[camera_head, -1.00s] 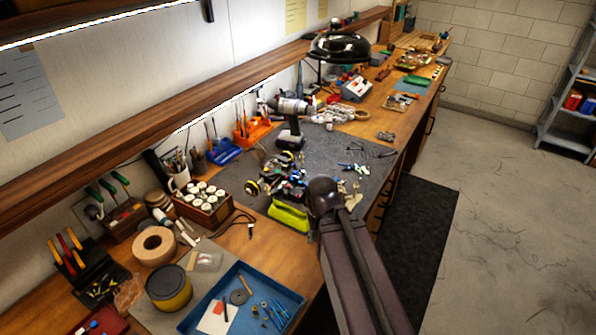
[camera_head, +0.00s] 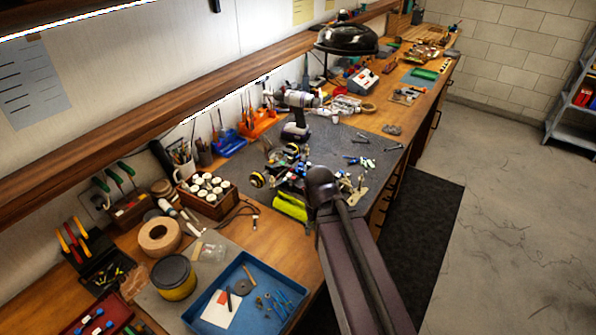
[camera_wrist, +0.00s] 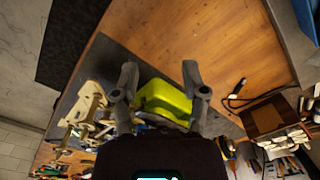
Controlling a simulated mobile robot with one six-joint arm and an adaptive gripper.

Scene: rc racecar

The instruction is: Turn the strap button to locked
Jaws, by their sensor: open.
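The racecar (camera_head: 288,172) is a cluttered small assembly on the grey mat, with a yellow-green block (camera_head: 291,206) at its near side. My arm reaches in from the lower right of the head view and hides part of the car's right side. In the wrist view my gripper (camera_wrist: 160,80) is open, its two fingers apart and empty. The yellow-green block (camera_wrist: 163,100) shows between and beyond the fingers; I cannot tell whether they touch it. I cannot make out the strap button or its position in either view.
A wooden rack of white-topped jars (camera_head: 207,194) stands left of the car, and a drill (camera_head: 296,115) behind it. A blue tray (camera_head: 219,287) lies nearer the front. Tweezers-like tools and small parts lie on the mat (camera_head: 345,139). Bare wood shows in front of the block.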

